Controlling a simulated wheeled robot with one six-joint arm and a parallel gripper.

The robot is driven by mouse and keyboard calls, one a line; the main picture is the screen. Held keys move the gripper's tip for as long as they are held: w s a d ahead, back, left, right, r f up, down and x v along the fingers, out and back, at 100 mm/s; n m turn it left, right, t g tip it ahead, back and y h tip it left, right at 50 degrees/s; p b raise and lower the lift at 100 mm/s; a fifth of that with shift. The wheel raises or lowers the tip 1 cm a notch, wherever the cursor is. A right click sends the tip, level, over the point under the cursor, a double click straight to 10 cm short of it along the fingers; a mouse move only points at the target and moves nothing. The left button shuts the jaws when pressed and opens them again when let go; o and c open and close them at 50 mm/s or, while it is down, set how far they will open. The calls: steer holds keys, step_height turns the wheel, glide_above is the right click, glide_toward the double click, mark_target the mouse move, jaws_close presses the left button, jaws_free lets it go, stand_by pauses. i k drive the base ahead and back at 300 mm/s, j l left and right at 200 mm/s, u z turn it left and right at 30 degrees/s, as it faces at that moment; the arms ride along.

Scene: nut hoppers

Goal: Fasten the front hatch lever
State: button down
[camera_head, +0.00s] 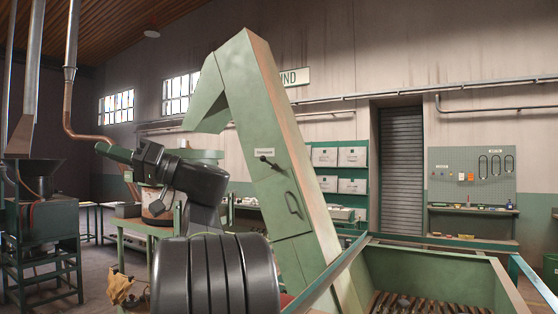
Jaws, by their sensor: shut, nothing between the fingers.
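The green inclined elevator casing (266,140) stands in the middle, tilted, with its spout at upper left. On its front face is a hatch (283,190) with a small label above a black lever (266,161). The lever lies slanted, its right end lower; whether it is fastened cannot be told. A curved grab handle (292,203) is lower on the hatch, which looks flush with the casing. My dark arm rises from the bottom centre-left. My gripper (157,208) is left of the casing, away from the lever; it looks shut and empty, its fingers small and dark.
A green open hopper (430,265) with a slatted floor fills the lower right, its rim beside the casing foot. A green machine with a funnel (40,195) stands at left. Shelves with white bins (339,170) and a pegboard bench (472,207) are behind.

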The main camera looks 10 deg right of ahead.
mark_target(263, 158)
steer(key=i+j+z, duration=0.1)
steer(key=z, duration=0.3)
steer(key=i+j+z, duration=0.1)
steer(key=z, duration=0.3)
steer(key=j+z, duration=0.1)
steer(key=z, duration=0.3)
steer(key=i+j+z, duration=0.1)
steer(key=z, duration=0.3)
steer(key=j+z, duration=0.3)
steer(key=j, duration=0.9)
steer(key=j+z, duration=0.3)
steer(key=j, duration=0.85)
steer(key=i, duration=0.45)
